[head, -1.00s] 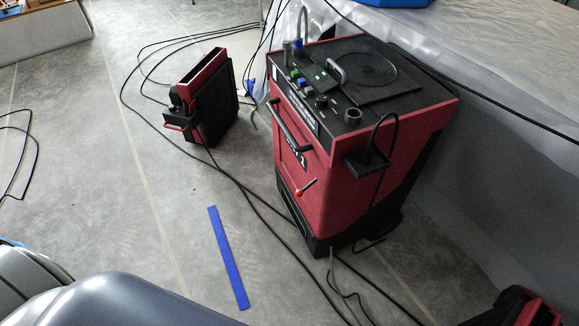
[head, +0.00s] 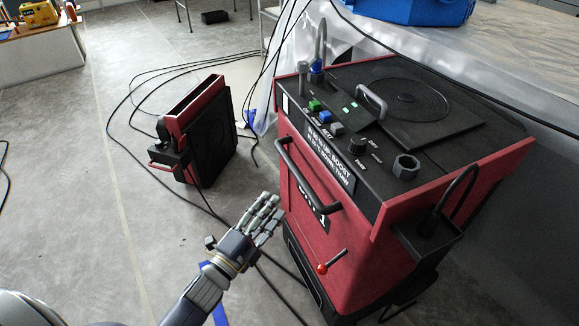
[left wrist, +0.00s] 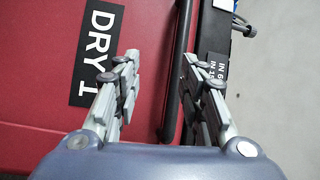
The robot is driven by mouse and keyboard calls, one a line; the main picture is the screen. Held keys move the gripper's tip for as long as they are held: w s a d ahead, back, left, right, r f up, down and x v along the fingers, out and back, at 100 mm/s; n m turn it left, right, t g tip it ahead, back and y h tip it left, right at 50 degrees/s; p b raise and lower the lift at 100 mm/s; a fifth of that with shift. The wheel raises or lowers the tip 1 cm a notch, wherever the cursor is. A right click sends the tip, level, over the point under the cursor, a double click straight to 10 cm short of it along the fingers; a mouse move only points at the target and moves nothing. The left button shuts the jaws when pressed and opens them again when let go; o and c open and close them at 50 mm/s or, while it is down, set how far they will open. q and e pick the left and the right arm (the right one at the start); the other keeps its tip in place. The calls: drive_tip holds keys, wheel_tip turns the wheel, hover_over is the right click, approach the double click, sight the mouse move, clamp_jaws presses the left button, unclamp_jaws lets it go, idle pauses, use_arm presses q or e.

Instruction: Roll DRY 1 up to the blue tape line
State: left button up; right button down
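DRY 1 (head: 355,235) is a big red and black machine, upright on the floor at right in the head view. A black bar handle (head: 308,183) runs across its red front, with a red-tipped lever (head: 323,268) below. My left gripper (head: 272,212) is open and empty, in front of the machine and a little left of the handle. In the left wrist view, the open fingers (left wrist: 155,70) point at the red front, and the handle (left wrist: 178,60) lies between them, nearer the right finger. The blue tape line (head: 219,314) is mostly hidden behind my left forearm. My right gripper is out of view.
A smaller red and black unit (head: 205,130) stands on the floor at left of DRY 1. Black cables (head: 115,115) cross the floor near both. A plastic-draped block (head: 500,60) stands behind DRY 1.

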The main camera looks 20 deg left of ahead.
sight(295, 171)
use_arm(q)
drive_tip(key=shift+m+t+h, duration=0.3)
drive_tip(key=shift+m+t, duration=0.1)
drive_tip(key=shift+m, duration=0.1)
drive_tip(key=x, duration=0.3)
drive_tip(key=r+x, duration=0.1)
drive_tip(key=x, duration=0.3)
drive_tip(key=r+x, duration=0.1)
drive_tip(key=x, duration=0.3)
drive_tip(key=shift+r, duration=0.2)
clamp_jaws()
